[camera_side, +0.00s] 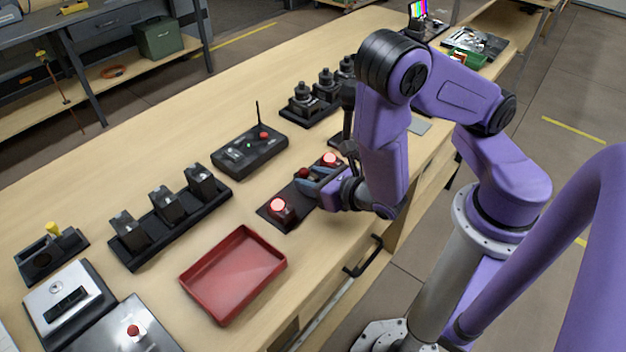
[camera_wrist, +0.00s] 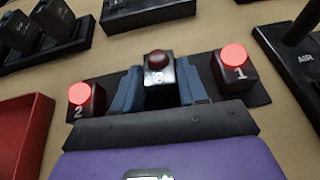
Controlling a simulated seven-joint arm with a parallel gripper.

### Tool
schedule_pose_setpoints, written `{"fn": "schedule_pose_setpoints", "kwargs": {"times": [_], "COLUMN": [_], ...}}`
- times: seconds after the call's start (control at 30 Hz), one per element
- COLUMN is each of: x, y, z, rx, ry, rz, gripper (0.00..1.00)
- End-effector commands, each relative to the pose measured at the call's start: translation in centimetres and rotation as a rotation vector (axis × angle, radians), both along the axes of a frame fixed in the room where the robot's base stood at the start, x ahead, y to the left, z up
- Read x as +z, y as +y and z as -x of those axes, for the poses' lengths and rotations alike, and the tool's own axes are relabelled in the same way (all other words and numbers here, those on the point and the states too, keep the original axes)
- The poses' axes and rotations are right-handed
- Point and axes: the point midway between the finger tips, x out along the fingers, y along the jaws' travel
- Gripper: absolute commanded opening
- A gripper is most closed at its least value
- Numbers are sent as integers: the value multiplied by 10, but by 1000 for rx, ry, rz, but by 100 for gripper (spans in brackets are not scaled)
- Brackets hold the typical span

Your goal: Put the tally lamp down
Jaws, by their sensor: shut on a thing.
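My gripper (camera_wrist: 157,88) is shut on a tally lamp (camera_wrist: 159,68), a small dark block with an unlit red dome and a pale label whose mark I cannot read clearly. In the side view my gripper (camera_side: 312,183) is low over a black pad (camera_side: 268,212), and the held lamp's dark red dome (camera_side: 304,172) shows between two lit lamps. In the wrist view lit lamp 2 (camera_wrist: 85,97) stands left of the fingers and lit lamp 1 (camera_wrist: 235,67) right. The held lamp looks upright. Its underside is hidden, so I cannot tell whether it touches the pad.
An empty red tray (camera_side: 232,275) lies at the front left of the pad. A black box with an antenna (camera_side: 249,150) and a rack of black blocks (camera_side: 170,215) stand behind. Bare wood lies between them.

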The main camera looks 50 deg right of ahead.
Motion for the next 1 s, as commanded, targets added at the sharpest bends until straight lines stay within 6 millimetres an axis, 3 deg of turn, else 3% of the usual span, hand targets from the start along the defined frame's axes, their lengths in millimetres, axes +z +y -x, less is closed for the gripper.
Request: {"fn": "schedule_pose_setpoints", "kwargs": {"times": [0.5, 0.53, 0.6, 1.0], "x": [-7, -7, -7, -7], "y": [0, 0, 0, 0], "z": [0, 0, 0, 0], "rx": [0, 0, 0, -1], "ry": [0, 0, 0, 0], "rz": [0, -1, -1, -2], "gripper": [11, 52, 68, 68]}}
